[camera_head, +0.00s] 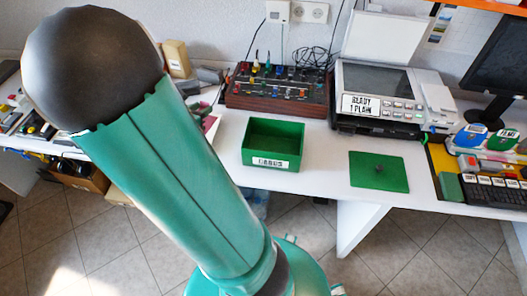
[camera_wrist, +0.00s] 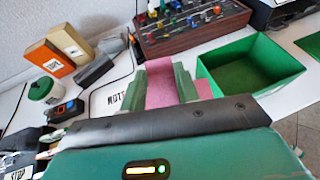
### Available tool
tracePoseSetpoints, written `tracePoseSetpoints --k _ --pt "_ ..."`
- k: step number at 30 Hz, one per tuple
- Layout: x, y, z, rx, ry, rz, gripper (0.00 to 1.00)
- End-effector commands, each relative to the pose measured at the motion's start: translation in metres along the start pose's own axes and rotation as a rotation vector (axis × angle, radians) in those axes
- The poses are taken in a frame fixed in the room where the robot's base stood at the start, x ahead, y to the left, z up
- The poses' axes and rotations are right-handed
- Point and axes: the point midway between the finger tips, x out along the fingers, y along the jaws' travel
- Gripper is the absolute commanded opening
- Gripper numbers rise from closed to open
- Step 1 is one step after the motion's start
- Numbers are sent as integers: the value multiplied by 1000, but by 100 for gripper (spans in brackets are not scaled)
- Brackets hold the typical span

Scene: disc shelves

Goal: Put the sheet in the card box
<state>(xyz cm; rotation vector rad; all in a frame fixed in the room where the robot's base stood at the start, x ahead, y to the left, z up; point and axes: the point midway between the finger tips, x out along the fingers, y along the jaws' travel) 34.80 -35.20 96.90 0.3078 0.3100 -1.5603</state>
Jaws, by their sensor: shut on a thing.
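The card box (camera_head: 262,158) is an open green box with a white label on its front, standing on the white table in the head view. It also shows in the wrist view (camera_wrist: 235,88), to the right of my gripper, and its inside looks empty. My gripper (camera_wrist: 162,82) is shut on the pink sheet (camera_wrist: 160,88), which shows between the green fingers and also to the right of the right finger. I cannot tell whether the sheet touches the table.
A control panel (camera_head: 278,90) and a printer (camera_head: 378,90) stand behind. In the wrist view, an orange box (camera_wrist: 46,57) and a white pad with lettering (camera_wrist: 108,98) are on the left.

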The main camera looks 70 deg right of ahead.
Motion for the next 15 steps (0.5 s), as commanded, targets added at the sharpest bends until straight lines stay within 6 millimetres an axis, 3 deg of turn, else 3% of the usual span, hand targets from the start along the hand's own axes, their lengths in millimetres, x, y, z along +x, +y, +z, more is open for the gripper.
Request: tracePoseSetpoints --k 1,3,7,12,15 --pt "16 -29 6 39 0 -97 10" --pt "32 -67 10 93 1 -226 10" --pt "50 -141 14 196 1 -475 10" --pt "51 -239 9 338 1 -822 10" --pt "41 -285 1 414 2 -1004 10"
